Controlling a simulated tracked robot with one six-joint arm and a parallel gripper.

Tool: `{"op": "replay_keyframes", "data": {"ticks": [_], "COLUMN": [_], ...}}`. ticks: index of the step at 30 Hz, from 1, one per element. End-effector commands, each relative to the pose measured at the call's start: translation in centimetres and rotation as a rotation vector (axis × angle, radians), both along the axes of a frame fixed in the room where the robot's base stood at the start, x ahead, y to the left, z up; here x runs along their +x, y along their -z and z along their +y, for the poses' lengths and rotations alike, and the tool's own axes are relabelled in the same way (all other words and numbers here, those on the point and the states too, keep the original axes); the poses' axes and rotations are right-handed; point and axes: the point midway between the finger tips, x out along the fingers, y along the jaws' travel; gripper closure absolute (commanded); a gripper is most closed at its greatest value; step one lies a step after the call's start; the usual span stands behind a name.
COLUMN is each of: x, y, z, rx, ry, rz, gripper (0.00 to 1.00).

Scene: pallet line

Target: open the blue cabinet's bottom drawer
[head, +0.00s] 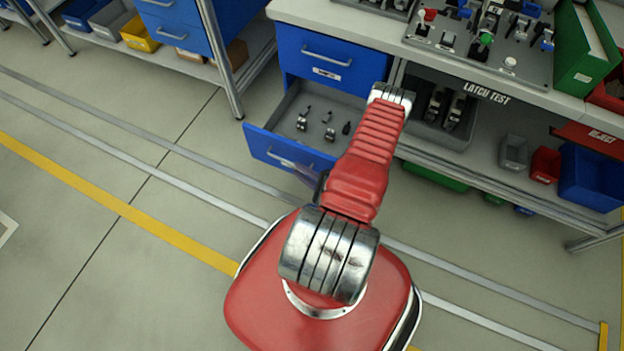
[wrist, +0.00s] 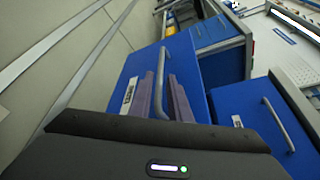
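The blue cabinet (head: 318,56) stands under the workbench, with its upper drawer closed. Its bottom drawer (head: 257,142) is pulled out, and several small dark metal parts lie in its grey tray. The drawer's front and its silver bar handle (wrist: 161,70) show in the wrist view. My gripper (wrist: 163,84) has its two purplish fingers on either side of this handle, close against it, and looks shut on it. In the head view my red arm covers the right part of the drawer and most of the gripper.
The workbench holds a latch test board (head: 480,40) and a green box (head: 583,50). Grey, red and blue bins sit on the shelf below, right of the cabinet. Another rack with blue drawers (head: 178,28) stands at the upper left. The floor on the left is clear.

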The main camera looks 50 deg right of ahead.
Motion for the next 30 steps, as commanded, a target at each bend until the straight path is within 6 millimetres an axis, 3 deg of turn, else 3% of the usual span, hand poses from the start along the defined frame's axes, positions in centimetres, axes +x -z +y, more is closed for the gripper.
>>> {"op": "replay_keyframes", "data": {"ticks": [15, 30], "x": [-4.8, -5.7], "y": [-1.0, -1.2], "z": [0.6, 0.9], "rx": [0.001, 0.000], "ry": [0.003, -0.001], "rz": [0.003, 0.002], "gripper": [0.83, 0.83]}}
